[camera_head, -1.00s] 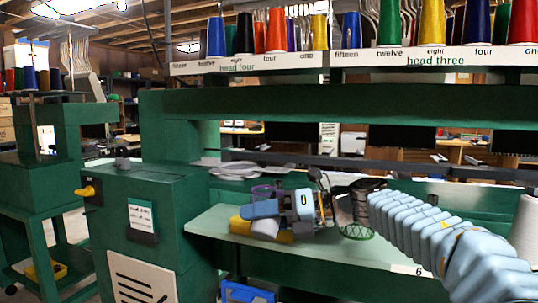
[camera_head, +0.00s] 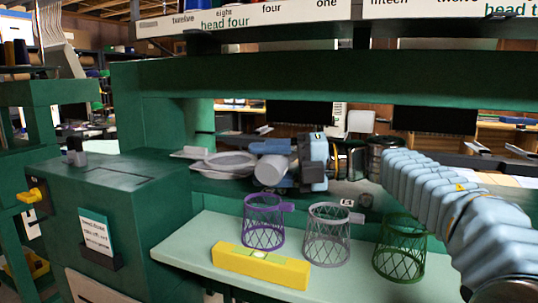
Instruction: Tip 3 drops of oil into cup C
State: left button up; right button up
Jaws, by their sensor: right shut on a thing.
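Three wire-mesh cups stand in a row on the pale green shelf (camera_head: 190,245): a purple one (camera_head: 263,222), a grey-lilac one (camera_head: 327,235) and a green one (camera_head: 399,250). I cannot read which is cup C; a small tag (camera_head: 347,202) beside the middle cup is too small to make out. My right gripper (camera_head: 272,163) is above and behind the purple cup, with its fingers pointing left. It is shut on a pale grey cylinder (camera_head: 270,171), lying tilted between the fingers; I cannot tell for sure that it is the oil container. My left gripper is not in view.
A yellow level-like block (camera_head: 260,266) lies at the shelf's front left. A grey round flat thing (camera_head: 223,163) lies behind, left of my gripper. A green cabinet (camera_head: 125,205) stands at the left, and a green beam (camera_head: 300,75) crosses above. My right arm crosses the right side.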

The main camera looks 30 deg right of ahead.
jog(key=shift+f+m, duration=0.25)
jog(key=shift+m, duration=0.45)
jog(key=m, duration=0.1)
jog(key=m+y, duration=0.1)
jog(key=shift+s+r+m+t, duration=0.1)
jog(key=shift+r+m+t, duration=0.05)
jog(key=shift+m+t, duration=0.15)
dwell(1.2)
